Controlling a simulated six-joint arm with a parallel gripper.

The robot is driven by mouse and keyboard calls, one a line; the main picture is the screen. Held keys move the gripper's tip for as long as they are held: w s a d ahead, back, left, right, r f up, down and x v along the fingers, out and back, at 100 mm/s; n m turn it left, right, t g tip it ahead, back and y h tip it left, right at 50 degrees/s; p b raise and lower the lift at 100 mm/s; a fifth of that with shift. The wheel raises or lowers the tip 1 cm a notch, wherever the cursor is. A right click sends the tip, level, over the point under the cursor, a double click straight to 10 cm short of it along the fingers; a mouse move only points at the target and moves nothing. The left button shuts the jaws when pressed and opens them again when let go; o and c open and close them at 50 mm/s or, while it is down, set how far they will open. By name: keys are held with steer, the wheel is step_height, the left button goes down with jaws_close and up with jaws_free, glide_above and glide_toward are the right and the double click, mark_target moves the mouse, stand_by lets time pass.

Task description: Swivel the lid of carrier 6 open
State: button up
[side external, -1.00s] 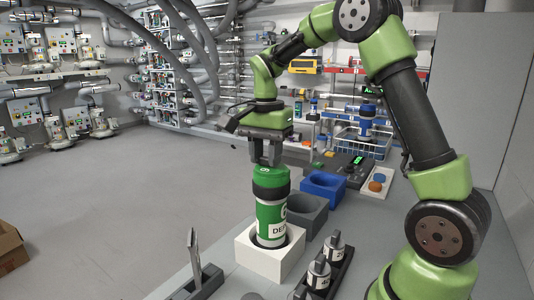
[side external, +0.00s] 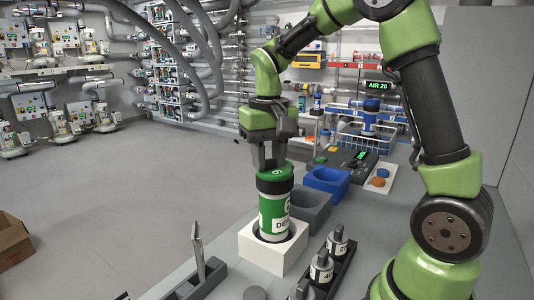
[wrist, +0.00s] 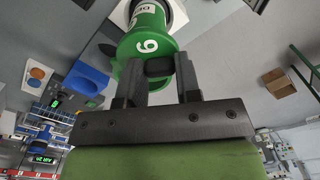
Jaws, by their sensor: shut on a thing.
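Carrier 6 (side external: 274,212) is a green cylinder with a black band and a white label, standing upright in a white square holder (side external: 258,257). Its green lid (side external: 277,174) is on top; the wrist view shows the lid with a white 6 (wrist: 148,46). My gripper (side external: 267,163) is directly above the carrier, pointing down, with its fingers at the lid. In the wrist view, my gripper (wrist: 158,70) is shut on a dark piece at the lid's edge. The exact contact is partly hidden by the fingers.
A grey holder (side external: 309,209) and a blue holder (side external: 327,180) stand behind the white one, both empty. A dark rack with small labelled canisters (side external: 321,267) is at the front right. An upright thin plate on a stand (side external: 197,252) is at the front left.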

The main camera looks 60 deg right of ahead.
mark_target(280, 174)
steer(key=n, duration=0.1)
steer(key=s+n, duration=0.1)
steer(key=n, duration=0.1)
steer(key=shift+s+a+n, duration=0.25)
steer(key=shift+a+n, duration=0.05)
steer(key=shift+n, duration=0.1)
steer(key=n, duration=0.1)
steer(key=s+n, duration=0.1)
steer(key=n, duration=0.1)
steer(key=shift+s+n, duration=0.25)
steer(key=shift+n, duration=0.05)
steer(key=shift+s+d+n, duration=0.2)
steer(key=shift+s+n, duration=0.25)
steer(key=shift+n, duration=0.8)
steer(key=shift+s+d+n, duration=0.15)
steer(key=shift+s+n, duration=0.3)
steer(key=shift+n, duration=0.75)
steer(key=shift+s+d+n, duration=0.2)
steer(key=shift+s+n, duration=0.25)
steer(key=shift+n, duration=0.8)
steer(key=o, duration=0.9)
steer(key=shift+r, duration=0.1)
